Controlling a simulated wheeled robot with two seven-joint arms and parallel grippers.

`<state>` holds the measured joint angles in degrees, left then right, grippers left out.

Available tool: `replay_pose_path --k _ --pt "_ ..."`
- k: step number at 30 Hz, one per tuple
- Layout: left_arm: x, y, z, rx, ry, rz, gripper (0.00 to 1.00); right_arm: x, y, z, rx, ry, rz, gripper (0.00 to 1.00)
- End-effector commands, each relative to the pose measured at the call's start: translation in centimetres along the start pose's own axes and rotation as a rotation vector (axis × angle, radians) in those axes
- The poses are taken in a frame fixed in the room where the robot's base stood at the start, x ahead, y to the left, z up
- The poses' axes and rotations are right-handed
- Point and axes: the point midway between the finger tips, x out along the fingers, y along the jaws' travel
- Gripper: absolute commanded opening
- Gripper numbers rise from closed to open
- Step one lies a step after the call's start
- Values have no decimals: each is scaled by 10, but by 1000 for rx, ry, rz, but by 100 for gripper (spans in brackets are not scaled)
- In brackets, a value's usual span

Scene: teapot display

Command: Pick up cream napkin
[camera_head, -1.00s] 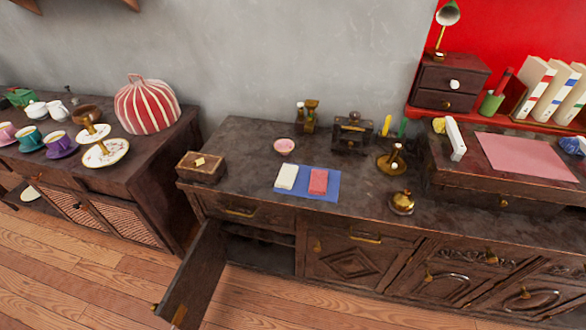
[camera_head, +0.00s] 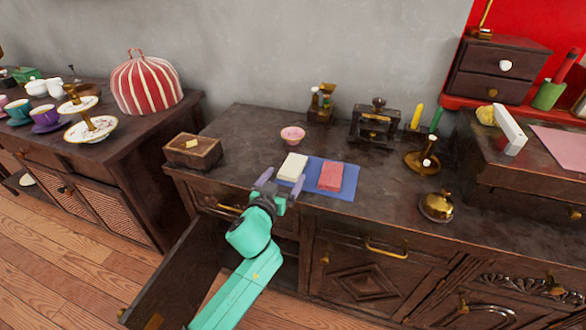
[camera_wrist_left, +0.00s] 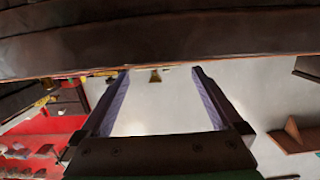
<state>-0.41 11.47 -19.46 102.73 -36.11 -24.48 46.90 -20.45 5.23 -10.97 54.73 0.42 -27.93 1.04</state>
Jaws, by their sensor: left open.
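The cream napkin (camera_head: 293,166) is a small folded block on the left part of a blue mat (camera_head: 345,185) on the dark cabinet top. A red folded napkin (camera_head: 330,176) lies to its right on the same mat. My left gripper (camera_head: 281,179) is open and empty at the cabinet's front edge, just in front of the cream napkin. Its fingers point towards the napkin. Whether they touch it cannot be told. In the left wrist view the two spread fingers (camera_wrist_left: 160,78) have no napkin visible between them. My right gripper is not in view.
A wooden box (camera_head: 192,150) stands left of the mat, and a pink bowl (camera_head: 292,134) behind it. A brass bell (camera_head: 437,206) and candle holder (camera_head: 423,160) stand to the right.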

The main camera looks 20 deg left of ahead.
Motion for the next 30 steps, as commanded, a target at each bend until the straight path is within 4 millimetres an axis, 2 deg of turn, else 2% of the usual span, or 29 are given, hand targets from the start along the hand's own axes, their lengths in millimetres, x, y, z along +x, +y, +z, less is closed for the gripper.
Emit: replay_pose_path --k 8,15,20,21,22,30 --pt "48 1 2 0 1 0 100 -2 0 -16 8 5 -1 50" --pt "51 1 2 -1 -1 1 100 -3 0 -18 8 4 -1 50" --pt "51 1 2 -1 -1 1 39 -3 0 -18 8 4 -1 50" --pt "51 1 2 -1 -1 1 24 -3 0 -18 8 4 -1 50" --pt "51 1 2 -1 -2 1 20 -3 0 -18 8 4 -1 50" --pt "51 1 0 -1 -2 1 20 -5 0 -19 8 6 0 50"
